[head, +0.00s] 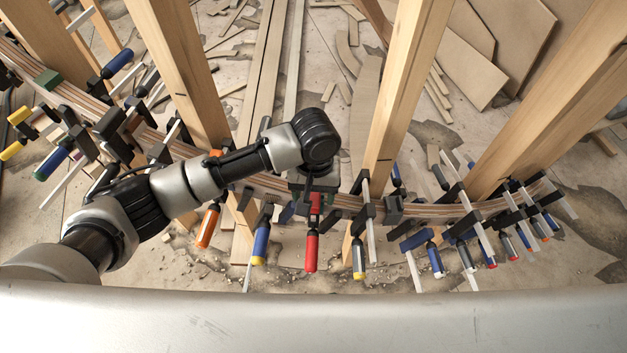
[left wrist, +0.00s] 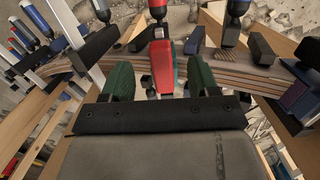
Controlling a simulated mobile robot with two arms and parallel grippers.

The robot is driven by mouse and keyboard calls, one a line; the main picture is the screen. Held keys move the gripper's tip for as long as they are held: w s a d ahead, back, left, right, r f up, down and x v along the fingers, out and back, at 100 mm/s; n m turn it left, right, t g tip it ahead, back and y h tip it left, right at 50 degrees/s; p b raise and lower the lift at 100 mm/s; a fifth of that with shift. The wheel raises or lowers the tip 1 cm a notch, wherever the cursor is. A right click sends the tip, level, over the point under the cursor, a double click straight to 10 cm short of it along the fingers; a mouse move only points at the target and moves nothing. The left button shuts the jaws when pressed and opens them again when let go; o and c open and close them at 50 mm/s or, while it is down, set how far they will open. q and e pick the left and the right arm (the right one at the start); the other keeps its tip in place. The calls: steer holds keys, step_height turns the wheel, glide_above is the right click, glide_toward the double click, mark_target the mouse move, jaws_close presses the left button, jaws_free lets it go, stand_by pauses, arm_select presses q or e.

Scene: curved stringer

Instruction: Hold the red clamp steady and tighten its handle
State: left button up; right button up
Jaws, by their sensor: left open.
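The red clamp sits on the curved wooden stringer. Its red handle (head: 311,252) hangs toward me in the head view, and its red body (left wrist: 161,55) shows in the left wrist view. My left gripper (left wrist: 161,78) is open, with one dark green finger on each side of the red clamp body. I see gaps between the fingers and the clamp, so it is not gripped. In the head view my left gripper (head: 312,182) is over the stringer at the clamp, partly hidden by its own wrist. My right gripper is in neither view.
The layered stringer (head: 430,212) curves across the scene, crowded with other clamps. A blue-handled clamp (head: 261,243) and an orange-handled clamp (head: 208,226) hang left of the red one. Wooden posts (head: 402,90) rise around it. Wood scraps and boards lie on the floor behind.

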mark_target(314, 205)
arm_select(q)
steer(key=f, duration=0.4)
steer(key=s+f, duration=0.1)
steer(key=f, duration=0.1)
steer(key=shift+f, duration=0.4)
